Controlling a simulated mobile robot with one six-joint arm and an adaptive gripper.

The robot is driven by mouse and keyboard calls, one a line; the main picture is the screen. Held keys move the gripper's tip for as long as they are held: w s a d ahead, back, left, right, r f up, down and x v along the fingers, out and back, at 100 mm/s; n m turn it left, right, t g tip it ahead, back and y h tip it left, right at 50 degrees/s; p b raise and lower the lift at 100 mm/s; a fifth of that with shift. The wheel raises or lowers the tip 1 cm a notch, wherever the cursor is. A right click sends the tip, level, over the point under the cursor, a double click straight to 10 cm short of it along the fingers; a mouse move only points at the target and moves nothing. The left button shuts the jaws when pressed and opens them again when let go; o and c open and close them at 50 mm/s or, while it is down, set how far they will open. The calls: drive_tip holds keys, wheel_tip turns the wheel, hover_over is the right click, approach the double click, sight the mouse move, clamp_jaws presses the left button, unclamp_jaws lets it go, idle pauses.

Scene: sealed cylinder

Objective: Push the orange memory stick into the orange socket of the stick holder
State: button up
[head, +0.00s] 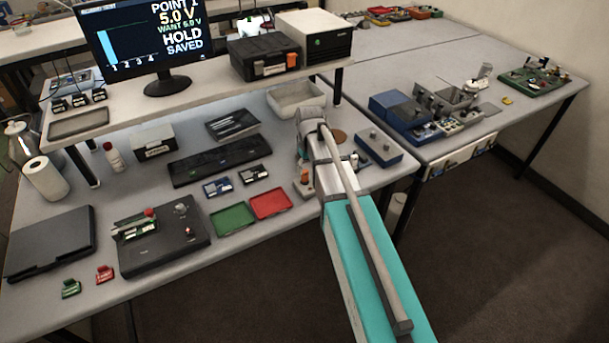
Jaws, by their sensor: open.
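My arm reaches in from the bottom right, and its wrist is over the right part of the bench. My gripper (302,160) points down beside the arm link and is small and partly hidden. It is open. A small orange piece (304,175), which looks like the orange memory stick, is right below the gripper. It stands at a small grey block (303,190), which looks like the stick holder and is partly covered by my arm. The orange socket cannot be made out, nor how deep the stick sits or whether the fingers touch it.
Green (233,218) and red (270,203) trays lie left of the holder, with a black keyboard (220,162) behind. A blue box (378,147) is to the right. The shelf (200,88) with a monitor (142,40) overhangs the back. Bare bench shows at front, below the trays.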

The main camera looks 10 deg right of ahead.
sight(305, 170)
drive_tip(key=shift+n, duration=0.4)
drive_tip(key=w, duration=0.4)
drive_tip(key=shift+w+a+r, duration=0.15)
drive_tip(key=shift+w+a, duration=0.05)
drive_tip(key=shift+w, duration=0.05)
wheel_tip(305, 170, down, 9)
drive_tip(key=b, duration=0.8)
drive_tip(key=shift+b, duration=0.35)
idle(0.7)
clamp_jaws()
drive_tip(key=shift+r, duration=0.1)
